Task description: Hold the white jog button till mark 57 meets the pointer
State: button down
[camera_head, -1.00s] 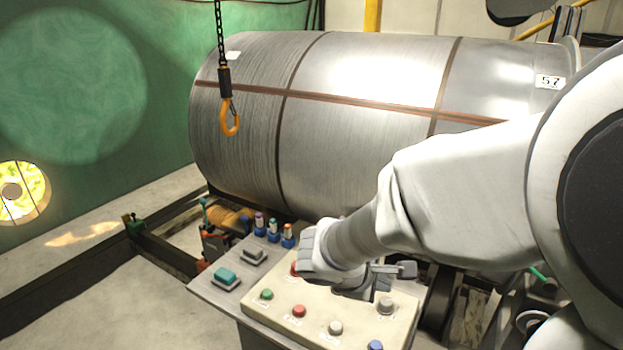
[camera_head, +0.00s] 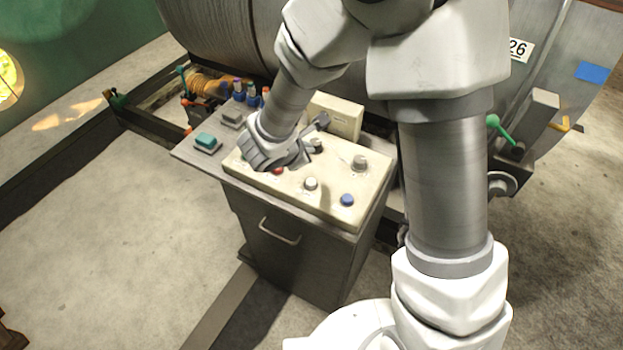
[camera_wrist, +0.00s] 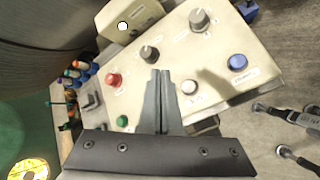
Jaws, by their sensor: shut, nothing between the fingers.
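The white jog button (camera_head: 311,183) sits on the front row of the cream control panel (camera_head: 290,201), between a red and a blue button. In the wrist view the white button (camera_wrist: 189,87) lies just right of my fingertips. My gripper (camera_wrist: 160,73) is shut and empty, its tips over the panel between the white button and a grey knob. I cannot tell its height; it does not cover the button. A plate marked 26 (camera_head: 520,48) shows on the big metal drum (camera_head: 210,35), right of my arm.
Near my fingers are a red button (camera_wrist: 113,80), a green button (camera_wrist: 122,121), a blue button (camera_wrist: 237,62) and two grey knobs (camera_wrist: 149,54). A cream box (camera_head: 335,115) stands behind the panel. Open concrete floor (camera_head: 130,220) lies left of the cabinet.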

jog(key=shift+f, duration=0.1)
jog(key=b, duration=0.5)
send_over(312, 178)
jog(key=s+a, duration=0.1)
jog(key=s, duration=0.1)
notch_tip(312, 178, down, 7)
jog(key=shift+r, duration=0.1)
jog(key=shift+a+f+b, duration=0.1)
jog(key=shift+f+b, duration=0.8)
jog(key=shift+b, duration=0.2)
jog(key=shift+f, duration=0.1)
dwell(0.6)
jog(key=shift+f+b, duration=0.35)
jog(key=shift+b, duration=0.4)
jog(key=shift+f+b, duration=0.5)
jog(key=shift+b, duration=0.15)
dwell(3.4)
